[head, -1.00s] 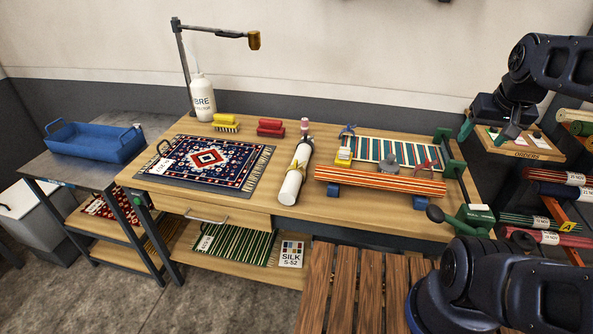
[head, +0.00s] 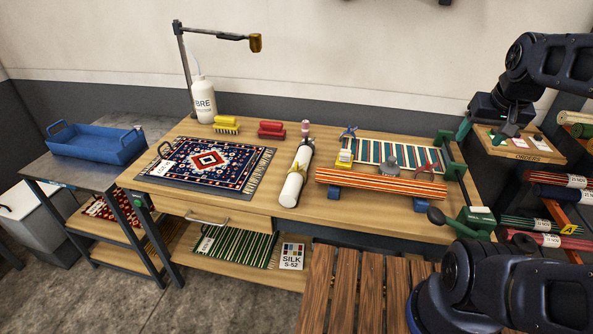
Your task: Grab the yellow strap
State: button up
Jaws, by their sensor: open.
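The yellow strap (head: 298,170) is a narrow band around the middle of a pale, dark-ended roll (head: 291,188). The roll lies lengthwise on the wooden workbench, right of the patterned rug. My gripper (head: 485,134) is at the upper right, above the bench's right end and beside the orders shelf. Its green fingertips are spread apart with nothing between them. It is well to the right of the strap and not touching it. The strap's underside is hidden by the roll.
A striped roll (head: 380,184) on blue supports lies right of the pale roll. A patterned rug (head: 207,160) lies to its left. Brushes (head: 271,130), a white bottle (head: 203,100) and a lamp post (head: 186,70) stand behind. A slatted wooden bench (head: 343,285) is in front.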

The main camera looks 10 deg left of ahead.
jog(key=w+a+g, duration=0.1)
jog(key=w+a, duration=0.8)
jog(key=w, duration=0.1)
jog(key=g, duration=0.3)
send_over(296, 163)
jog(key=f, duration=1.8)
jog(key=shift+w+d+f, duration=0.2)
jog(key=shift+w+f, duration=0.2)
notch_tip(296, 163, down, 5)
jog(key=shift+s+a+f, duration=0.1)
jog(key=shift+s+f, duration=0.05)
jog(key=shift+f, duration=1.15)
jog(key=shift+s+a+f, duration=0.1)
jog(key=shift+f, duration=1.15)
jog(key=c, duration=1.1)
